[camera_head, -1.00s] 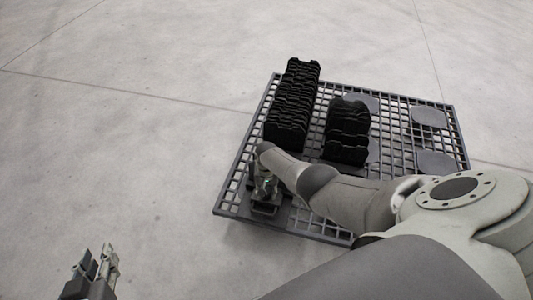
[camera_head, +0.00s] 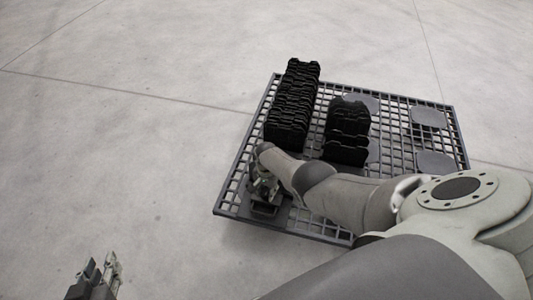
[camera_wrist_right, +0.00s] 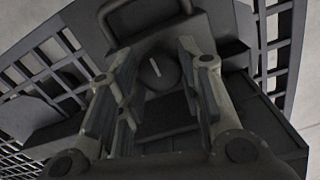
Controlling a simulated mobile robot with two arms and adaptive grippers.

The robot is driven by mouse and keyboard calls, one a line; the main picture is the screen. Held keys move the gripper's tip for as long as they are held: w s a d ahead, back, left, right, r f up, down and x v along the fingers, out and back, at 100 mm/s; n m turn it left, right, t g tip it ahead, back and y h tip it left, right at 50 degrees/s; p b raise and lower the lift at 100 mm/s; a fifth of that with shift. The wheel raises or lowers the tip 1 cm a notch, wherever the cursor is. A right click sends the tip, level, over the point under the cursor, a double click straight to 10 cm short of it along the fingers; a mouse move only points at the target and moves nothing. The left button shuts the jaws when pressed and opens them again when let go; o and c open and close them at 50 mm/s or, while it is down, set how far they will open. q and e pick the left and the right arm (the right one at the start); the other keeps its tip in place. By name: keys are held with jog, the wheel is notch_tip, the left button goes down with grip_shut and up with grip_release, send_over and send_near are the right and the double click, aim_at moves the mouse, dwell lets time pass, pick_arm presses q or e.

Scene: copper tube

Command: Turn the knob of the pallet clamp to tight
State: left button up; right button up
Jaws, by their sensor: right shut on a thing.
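The pallet clamp (camera_wrist_right: 119,26) sits on the near left corner of the grey pallet grid (camera_head: 229,205). Its dark round knob (camera_wrist_right: 158,72) carries a pale line mark and shows between the fingers in the right wrist view. My right gripper (camera_head: 264,192) reaches down over the clamp and is shut on the knob; my wrist hides part of the clamp in the head view. The exact contact is dark and hard to see. My left gripper (camera_head: 102,264) is open and empty at the lower left, away from the pallet.
A long row of black plates (camera_head: 293,103) stands on the pallet behind the clamp, with a shorter black stack (camera_head: 347,132) to its right. Flat grey pads (camera_head: 429,117) lie at the right. The concrete floor (camera_head: 120,150) left of the pallet is clear.

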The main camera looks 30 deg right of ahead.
aim_at(267, 192)
jog(key=o, duration=1)
jog(key=shift+o, duration=0.2)
jog(key=shift+r, duration=0.15)
jog(key=shift+w+r, duration=0.1)
jog(key=shift+r, duration=1.35)
notch_tip(267, 192, up, 9)
jog(key=shift+f, duration=0.1)
